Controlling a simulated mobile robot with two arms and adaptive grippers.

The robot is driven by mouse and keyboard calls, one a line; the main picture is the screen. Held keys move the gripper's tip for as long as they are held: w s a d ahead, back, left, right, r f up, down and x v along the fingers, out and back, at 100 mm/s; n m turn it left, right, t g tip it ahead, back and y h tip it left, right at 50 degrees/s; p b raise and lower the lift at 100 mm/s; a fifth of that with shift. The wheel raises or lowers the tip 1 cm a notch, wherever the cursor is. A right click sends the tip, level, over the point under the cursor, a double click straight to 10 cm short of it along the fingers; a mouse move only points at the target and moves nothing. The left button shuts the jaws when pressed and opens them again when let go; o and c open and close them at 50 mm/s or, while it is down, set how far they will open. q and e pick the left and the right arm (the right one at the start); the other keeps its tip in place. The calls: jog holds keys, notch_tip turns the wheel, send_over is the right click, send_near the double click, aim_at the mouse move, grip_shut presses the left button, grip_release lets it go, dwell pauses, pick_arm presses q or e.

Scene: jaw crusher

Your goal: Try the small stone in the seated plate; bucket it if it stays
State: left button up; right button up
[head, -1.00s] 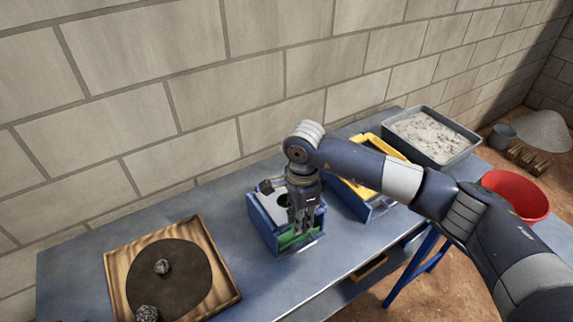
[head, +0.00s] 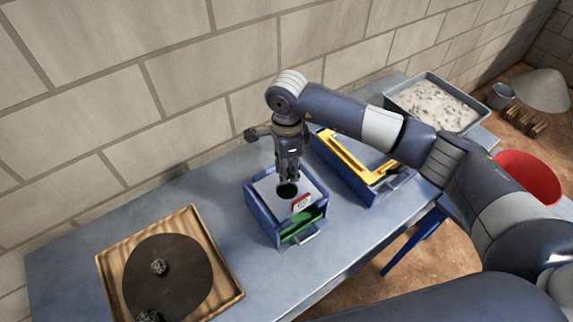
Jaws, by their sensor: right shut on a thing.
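My right gripper (head: 289,180) points down at the grey plate (head: 268,188) on top of the blue box (head: 262,222). Its fingertips are just behind and above the plate's dark round hole (head: 287,191). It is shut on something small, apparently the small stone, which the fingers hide. The plate lies flat in the box and has a red and white label (head: 302,203) at its front. A green part (head: 303,229) shows below it. One grey stone (head: 158,267) and another (head: 149,315) lie on the round dark mat (head: 180,280). My left gripper is out of view.
The mat lies in a wooden tray (head: 222,262) at left. A blue box with a yellow frame (head: 345,160) stands right of the plate's box. Behind it is a grey tub of pale gravel (head: 430,100). A red bucket (head: 530,175) stands at far right. The block wall is close behind.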

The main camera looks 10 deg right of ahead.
jog(key=shift+s, duration=0.1)
jog(key=shift+w+f+b, duration=0.15)
jog(key=shift+w+b, duration=0.1)
jog(key=shift+b, duration=0.2)
jog(key=shift+f+b, duration=1.55)
jog(key=shift+f, duration=0.05)
pick_arm(q)
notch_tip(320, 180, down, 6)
jog(key=b, duration=0.2)
pick_arm(e)
jog(key=shift+f, duration=1.2)
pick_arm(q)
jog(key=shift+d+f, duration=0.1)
pick_arm(e)
jog(key=o, duration=1)
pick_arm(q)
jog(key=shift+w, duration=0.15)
